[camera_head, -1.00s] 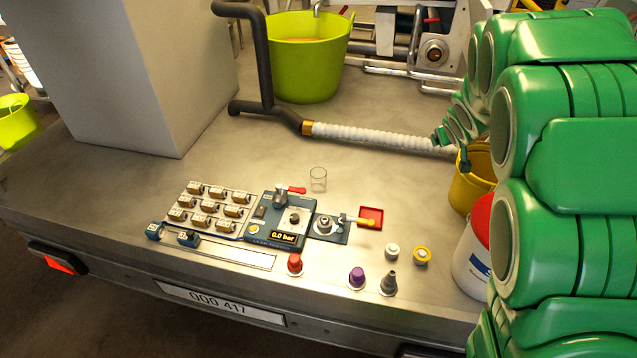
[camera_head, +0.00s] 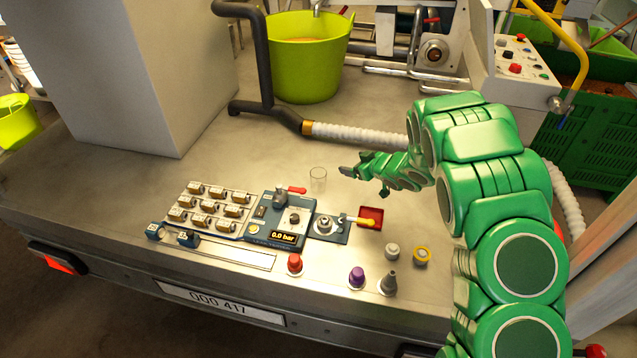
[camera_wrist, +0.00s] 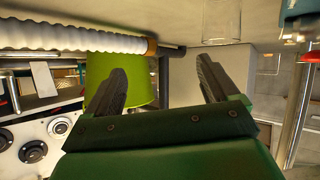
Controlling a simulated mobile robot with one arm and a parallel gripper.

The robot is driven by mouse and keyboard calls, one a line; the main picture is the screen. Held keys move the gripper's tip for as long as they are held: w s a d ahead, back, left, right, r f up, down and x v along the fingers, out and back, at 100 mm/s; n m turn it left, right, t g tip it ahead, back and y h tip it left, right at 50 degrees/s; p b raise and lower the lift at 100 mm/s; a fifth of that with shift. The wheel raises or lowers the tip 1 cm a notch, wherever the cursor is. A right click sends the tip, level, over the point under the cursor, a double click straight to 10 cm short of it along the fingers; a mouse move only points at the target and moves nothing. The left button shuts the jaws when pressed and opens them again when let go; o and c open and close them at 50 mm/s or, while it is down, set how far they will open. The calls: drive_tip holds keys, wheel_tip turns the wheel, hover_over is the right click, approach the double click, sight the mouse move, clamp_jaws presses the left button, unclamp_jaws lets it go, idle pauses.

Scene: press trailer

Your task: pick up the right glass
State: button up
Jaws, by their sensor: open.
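One clear glass (camera_head: 318,179) stands upright on the metal deck, behind the blue gauge panel; I see no second glass in the head view. My gripper (camera_head: 355,172) is just right of the glass, pointing left towards it, and looks empty. In the wrist view, which appears upside down, my gripper (camera_wrist: 162,67) has its two dark fingers spread apart. A clear glass (camera_wrist: 220,20) shows at the top there, beyond and to the right of the fingers, not between them.
The blue gauge panel (camera_head: 283,217) and a red tray (camera_head: 370,217) lie in front of the glass. Several coloured knobs stand at the deck's front. A white ribbed hose (camera_head: 360,134) and green bucket (camera_head: 305,70) are behind. A grey column (camera_head: 130,80) stands left.

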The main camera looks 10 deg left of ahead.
sight(313, 174)
drive_tip(key=s+a+f+y, duration=0.1)
drive_tip(key=a, duration=0.1)
drive_tip(key=s+a+f+g, duration=0.1)
drive_tip(key=a, duration=0.1)
drive_tip(key=s+a+f+n+y, duration=0.1)
drive_tip(key=s+a+f, duration=0.1)
drive_tip(key=shift+a+f+g+y, duration=0.1)
drive_tip(key=shift+g+y, duration=0.2)
drive_tip(key=shift+g, duration=0.1)
drive_tip(key=shift+s+a+f, duration=0.1)
drive_tip(key=shift+a+f, duration=0.05)
drive_tip(key=shift+a, duration=0.3)
drive_tip(key=shift+x, duration=3.8)
drive_tip(key=shift+s, duration=0.1)
drive_tip(key=shift+r, duration=0.2)
drive_tip(key=c, duration=1.1)
